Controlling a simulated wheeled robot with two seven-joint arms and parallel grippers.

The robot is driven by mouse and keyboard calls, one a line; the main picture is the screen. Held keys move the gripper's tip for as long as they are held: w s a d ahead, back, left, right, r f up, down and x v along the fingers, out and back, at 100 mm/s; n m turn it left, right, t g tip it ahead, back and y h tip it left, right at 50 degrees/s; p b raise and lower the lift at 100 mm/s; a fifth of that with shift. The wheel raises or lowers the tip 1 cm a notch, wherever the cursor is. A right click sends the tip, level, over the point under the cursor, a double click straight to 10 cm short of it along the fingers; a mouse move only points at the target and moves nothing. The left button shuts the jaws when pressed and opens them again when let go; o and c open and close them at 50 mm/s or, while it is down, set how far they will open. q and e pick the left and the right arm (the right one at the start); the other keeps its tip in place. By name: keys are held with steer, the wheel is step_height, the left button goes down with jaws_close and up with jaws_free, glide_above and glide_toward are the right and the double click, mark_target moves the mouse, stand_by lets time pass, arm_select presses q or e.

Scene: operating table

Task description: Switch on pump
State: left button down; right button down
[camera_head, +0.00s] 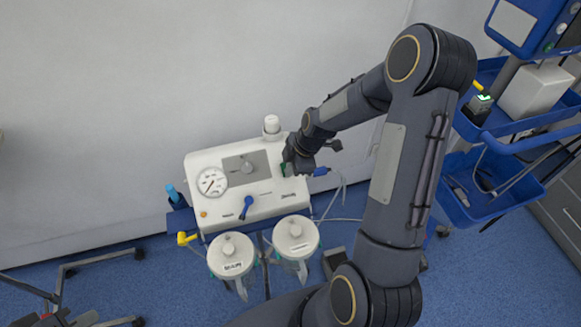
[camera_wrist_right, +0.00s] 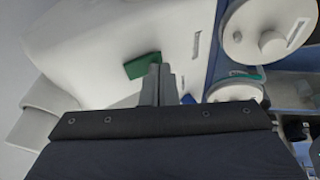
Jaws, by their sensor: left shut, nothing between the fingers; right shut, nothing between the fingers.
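The pump (camera_head: 235,184) is a white box with a round gauge (camera_head: 212,182), a grey panel with a knob and a blue lever on its front. A green rocker switch (camera_head: 284,169) sits at the right end of its front, partly hidden by my right gripper. In the right wrist view the green switch (camera_wrist_right: 143,65) is clear on the white housing (camera_wrist_right: 100,45). My right gripper (camera_wrist_right: 158,72) is shut and empty, its fingertips right beside the switch's edge; I cannot tell whether they touch. My right gripper (camera_head: 296,160) also shows in the head view. My left gripper is out of view.
Two lidded canisters (camera_head: 231,255) (camera_head: 296,237) hang below the pump's front. A blue trolley (camera_head: 465,195) with a white box and a monitor stands at the right. A wall is behind the pump. Blue floor and wheeled stand legs lie at lower left.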

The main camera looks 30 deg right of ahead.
steer(key=shift+f, duration=0.1)
steer(key=shift+f+b, duration=0.3)
steer(key=shift+b, duration=0.35)
steer(key=shift+w+b, duration=0.1)
steer(key=shift+b, duration=0.2)
steer(key=shift+r, duration=0.15)
steer(key=shift+r+p, duration=0.25)
steer(key=shift+p, duration=0.1)
steer(key=shift+r, duration=0.5)
